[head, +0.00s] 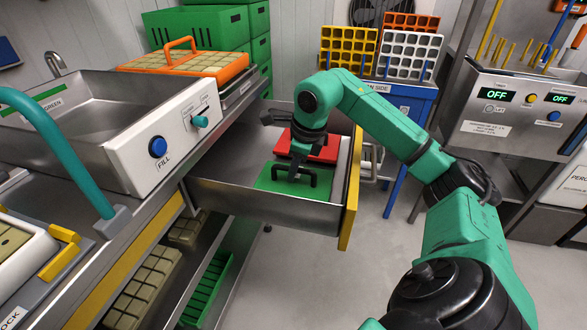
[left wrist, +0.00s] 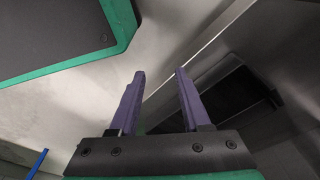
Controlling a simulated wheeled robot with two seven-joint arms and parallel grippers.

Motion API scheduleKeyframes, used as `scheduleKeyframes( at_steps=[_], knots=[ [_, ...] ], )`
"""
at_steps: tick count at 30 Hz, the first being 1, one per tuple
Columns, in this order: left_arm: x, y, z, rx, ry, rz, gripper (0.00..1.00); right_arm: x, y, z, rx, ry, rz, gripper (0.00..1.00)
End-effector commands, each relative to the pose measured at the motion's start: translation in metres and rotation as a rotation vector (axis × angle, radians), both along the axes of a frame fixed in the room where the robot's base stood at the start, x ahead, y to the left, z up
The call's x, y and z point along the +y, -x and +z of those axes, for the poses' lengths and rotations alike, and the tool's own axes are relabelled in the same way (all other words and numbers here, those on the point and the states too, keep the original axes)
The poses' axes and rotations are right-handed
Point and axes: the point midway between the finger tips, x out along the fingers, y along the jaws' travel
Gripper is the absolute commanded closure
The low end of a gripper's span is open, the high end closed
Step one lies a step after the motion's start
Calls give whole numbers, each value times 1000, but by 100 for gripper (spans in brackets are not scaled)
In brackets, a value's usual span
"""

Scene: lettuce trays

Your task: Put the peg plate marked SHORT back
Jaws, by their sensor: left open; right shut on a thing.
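A green plate (head: 270,182) with a black handle (head: 312,179) lies in an open metal drawer (head: 225,203). A red plate (head: 327,153) is behind it in the same drawer, partly hidden by my right arm. No mark is readable on either plate, so I cannot tell which is SHORT. My right gripper (head: 293,172) reaches down into the drawer and is shut on the green plate's handle. The plate looks low in the drawer; I cannot tell whether it touches the floor. My left gripper (left wrist: 160,76) is open and empty in the left wrist view.
The drawer's yellow front (head: 351,195) sticks out over clear floor. A fill basin (head: 110,110) stands on the counter at left. An orange-framed tray (head: 180,66) is behind it. Yellow and white racks (head: 408,55) stand on a blue stand behind. A steel machine (head: 515,110) is at right.

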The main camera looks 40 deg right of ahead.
Motion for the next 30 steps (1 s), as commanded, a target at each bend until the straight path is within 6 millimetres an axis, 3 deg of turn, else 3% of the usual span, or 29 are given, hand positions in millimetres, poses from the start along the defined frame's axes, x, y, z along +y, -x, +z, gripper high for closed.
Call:
scheduleKeyframes(
  at_steps=[10, 11, 12, 13, 23, 30],
  knots=[
    [0, 0, -6, -1, 0, 0, 53, 0, 0, -9, -1, -1, 0, 100],
    [0, 0, -5, -1, 0, 0, 53, 0, 0, -8, -1, -1, 0, 71],
    [0, 0, -5, -1, 0, 0, 53, 0, 0, -8, -1, -1, 0, 55],
    [0, 0, -5, -1, 0, 0, 53, 0, 0, -8, -1, -1, 0, 47],
    [0, -4, -1, -6, 0, 1, 53, 0, 0, -8, 1, 0, 0, 47],
    [8, 29, -22, 7, -9, -14, 53, 0, 0, 17, 1, 0, 0, 47]
  ],
)
